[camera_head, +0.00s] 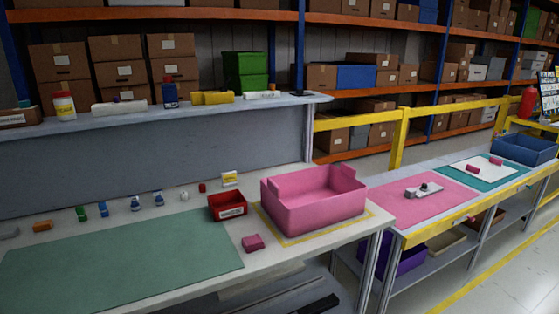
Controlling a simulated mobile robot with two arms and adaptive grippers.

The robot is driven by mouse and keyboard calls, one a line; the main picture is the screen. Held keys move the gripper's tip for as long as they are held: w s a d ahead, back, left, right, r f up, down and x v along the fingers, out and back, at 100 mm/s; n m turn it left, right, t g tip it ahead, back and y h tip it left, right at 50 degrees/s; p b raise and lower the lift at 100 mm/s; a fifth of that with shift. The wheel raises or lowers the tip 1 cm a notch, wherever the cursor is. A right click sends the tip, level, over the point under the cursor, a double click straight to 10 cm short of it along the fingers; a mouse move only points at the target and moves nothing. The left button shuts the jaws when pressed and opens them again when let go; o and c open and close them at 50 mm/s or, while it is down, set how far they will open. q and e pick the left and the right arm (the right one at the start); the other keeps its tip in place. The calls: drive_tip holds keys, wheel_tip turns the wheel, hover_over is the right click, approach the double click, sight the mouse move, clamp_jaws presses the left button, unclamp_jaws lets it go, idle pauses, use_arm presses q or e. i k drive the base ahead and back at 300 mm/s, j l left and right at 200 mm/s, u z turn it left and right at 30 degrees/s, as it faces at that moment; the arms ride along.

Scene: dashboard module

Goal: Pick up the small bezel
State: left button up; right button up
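No part is clearly marked as the small bezel, and I cannot tell which one it is. A small pink part (253,242) lies on the near workbench, between the green mat and the pink bin. A grey part with a dark knob (424,190) lies on the pink mat (400,207) of the right table. Two small pink pieces, one at the front (472,168) and one behind it (495,161), lie on a white sheet there. Neither of my grippers is in view.
A pink bin (313,207) and a red tray (229,207) stand on the near workbench. The green mat (120,262) is bare. Several small items line its back. A shelf (150,116) overhangs behind. A gap separates the two tables. A blue bin (525,150) stands far right.

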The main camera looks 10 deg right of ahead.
sight(418, 193)
drive_tip(key=i+l+u, duration=0.1)
drive_tip(key=l, duration=0.25)
drive_tip(key=i+l, duration=0.2)
drive_tip(key=l, duration=0.2)
drive_tip(key=i+l+u, duration=0.15)
drive_tip(key=l, duration=0.2)
drive_tip(key=i+l, duration=0.1)
drive_tip(key=l, duration=0.3)
drive_tip(key=i+l+u, duration=0.15)
drive_tip(key=l, duration=0.25)
drive_tip(key=i+l, duration=0.1)
drive_tip(key=l, duration=0.3)
drive_tip(key=u, duration=0.05)
